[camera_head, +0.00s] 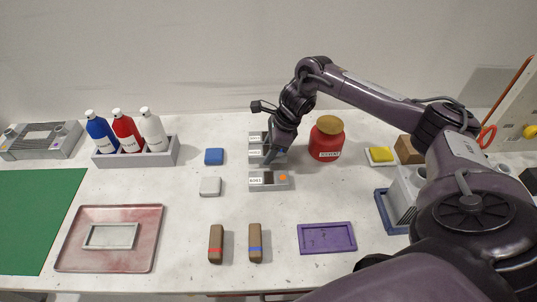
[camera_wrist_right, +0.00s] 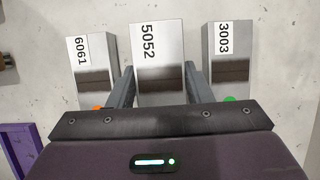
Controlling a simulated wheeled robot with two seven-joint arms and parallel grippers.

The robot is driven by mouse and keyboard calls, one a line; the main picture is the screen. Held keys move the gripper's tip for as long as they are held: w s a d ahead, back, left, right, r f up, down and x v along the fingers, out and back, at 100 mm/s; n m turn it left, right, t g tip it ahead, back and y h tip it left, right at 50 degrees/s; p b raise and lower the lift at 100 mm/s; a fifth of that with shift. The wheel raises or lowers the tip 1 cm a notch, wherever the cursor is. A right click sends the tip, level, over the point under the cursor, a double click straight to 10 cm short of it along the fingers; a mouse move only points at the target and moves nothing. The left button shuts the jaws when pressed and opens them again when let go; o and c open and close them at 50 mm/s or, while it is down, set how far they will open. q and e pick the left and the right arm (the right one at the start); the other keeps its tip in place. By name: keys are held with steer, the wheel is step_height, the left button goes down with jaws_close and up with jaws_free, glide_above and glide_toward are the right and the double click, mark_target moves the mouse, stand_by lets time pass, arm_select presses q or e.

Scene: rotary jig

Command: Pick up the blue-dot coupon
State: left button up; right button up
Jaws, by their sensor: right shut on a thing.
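Three grey coupons with number labels lie in a row. My right gripper (camera_head: 271,156) is shut on the middle one, coupon 5052 (camera_wrist_right: 163,72), with a finger on each side in the right wrist view (camera_wrist_right: 160,84). Its dot end is hidden behind my gripper, so no blue dot shows. I cannot tell whether it is clear of the table. Coupon 6061 (camera_head: 268,181) has an orange dot and is nearest in the head view; it is at left in the wrist view (camera_wrist_right: 91,70). Coupon 3003 (camera_wrist_right: 230,60) has a green dot, at right. My left gripper is not in view.
A red jar (camera_head: 326,140) stands close right of my gripper. A blue block (camera_head: 214,156) and a white block (camera_head: 210,187) lie left. Two brown blocks, a purple tray (camera_head: 327,238) and a reddish tray (camera_head: 150,260) lie in front. A bottle rack (camera_head: 168,152) stands back left.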

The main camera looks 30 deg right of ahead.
step_height(320, 180, up, 7)
steer(key=shift+w+b, duration=0.1)
steer(key=shift+b, duration=0.55)
step_height(320, 180, up, 11)
steer(key=p, duration=0.5)
steer(key=shift+a+f, duration=0.1)
